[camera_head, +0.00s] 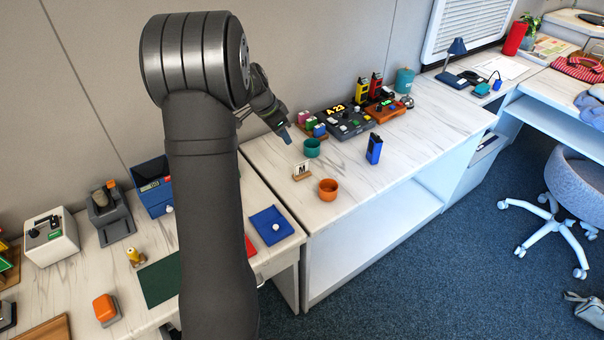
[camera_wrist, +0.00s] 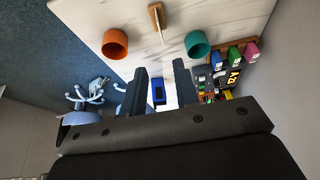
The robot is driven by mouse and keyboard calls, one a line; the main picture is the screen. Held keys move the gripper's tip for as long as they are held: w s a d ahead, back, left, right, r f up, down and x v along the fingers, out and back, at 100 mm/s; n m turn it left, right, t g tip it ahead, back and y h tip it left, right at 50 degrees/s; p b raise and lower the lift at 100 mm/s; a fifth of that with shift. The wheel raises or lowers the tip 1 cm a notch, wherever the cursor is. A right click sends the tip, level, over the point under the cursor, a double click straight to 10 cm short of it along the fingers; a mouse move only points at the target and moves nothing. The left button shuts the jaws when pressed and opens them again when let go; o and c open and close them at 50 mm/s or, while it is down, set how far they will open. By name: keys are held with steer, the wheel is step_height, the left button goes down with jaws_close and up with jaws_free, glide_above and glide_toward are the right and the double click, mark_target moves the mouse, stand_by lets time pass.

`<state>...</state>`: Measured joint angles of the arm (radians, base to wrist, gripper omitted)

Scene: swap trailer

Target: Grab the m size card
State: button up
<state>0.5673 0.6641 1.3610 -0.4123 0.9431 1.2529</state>
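The M card (camera_head: 301,168) is white with a dark letter M and stands upright in a small wooden holder (camera_head: 302,177) on the white marbled counter. In the wrist view the card (camera_wrist: 159,27) shows edge-on as a thin white strip, with its holder (camera_wrist: 155,14) at the top. My gripper (camera_head: 286,138) is in the air above the counter, behind the card and near the teal cup. In the wrist view its two fingers (camera_wrist: 160,95) are apart with nothing held between them; a blue device shows beyond the gap.
A teal cup (camera_head: 312,148) and an orange cup (camera_head: 328,189) stand close on either side of the card. A blue device (camera_head: 374,148) stands upright to the right. A dark console (camera_head: 349,122) reading A 23 and coloured blocks are at the back.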

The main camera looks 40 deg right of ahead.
glide_above(302, 163)
steer(key=a, duration=0.3)
step_height(302, 163, down, 10)
steer(key=shift+d+x, duration=0.2)
steer(key=shift+x, duration=1.35)
steer(key=shift+d+x, duration=0.2)
steer(key=shift+x, duration=1.4)
steer(key=shift+r, duration=0.15)
jaws_close()
